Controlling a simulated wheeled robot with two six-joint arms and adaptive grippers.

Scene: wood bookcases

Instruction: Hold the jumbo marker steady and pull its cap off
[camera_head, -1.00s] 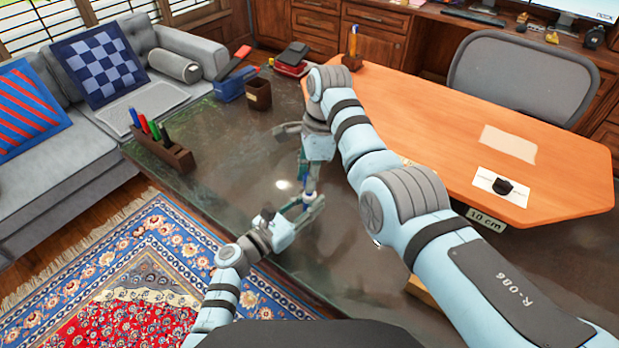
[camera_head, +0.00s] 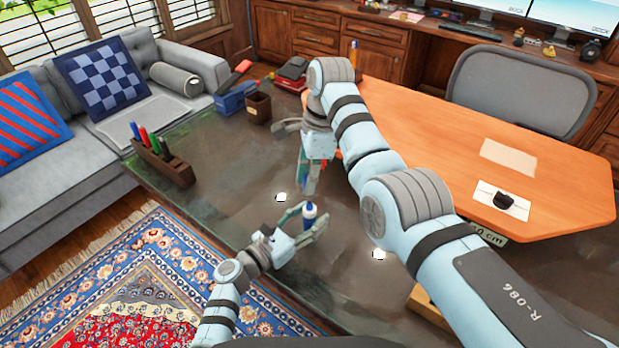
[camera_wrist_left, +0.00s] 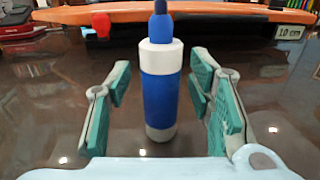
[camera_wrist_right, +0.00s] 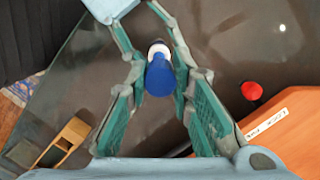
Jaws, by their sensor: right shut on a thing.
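The jumbo marker (camera_wrist_left: 160,100) stands upright on the dark desk, with a blue body, a white collar and a narrower blue tip section that darkens at the top. It also shows in the head view (camera_head: 309,213). My left gripper (camera_head: 307,217) is open around it, with a gap on both sides in the left wrist view. My right gripper (camera_head: 306,187) is above the marker, pointing down, shut on the blue cap (camera_wrist_right: 160,77).
A small red object (camera_wrist_right: 251,91) lies on the desk near a raised orange desktop (camera_head: 430,130) with a 10 cm label. A wooden pen holder (camera_head: 165,165) and a dark cup (camera_head: 258,107) stand farther left. Bare glossy desk (camera_head: 225,190) lies left of the grippers.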

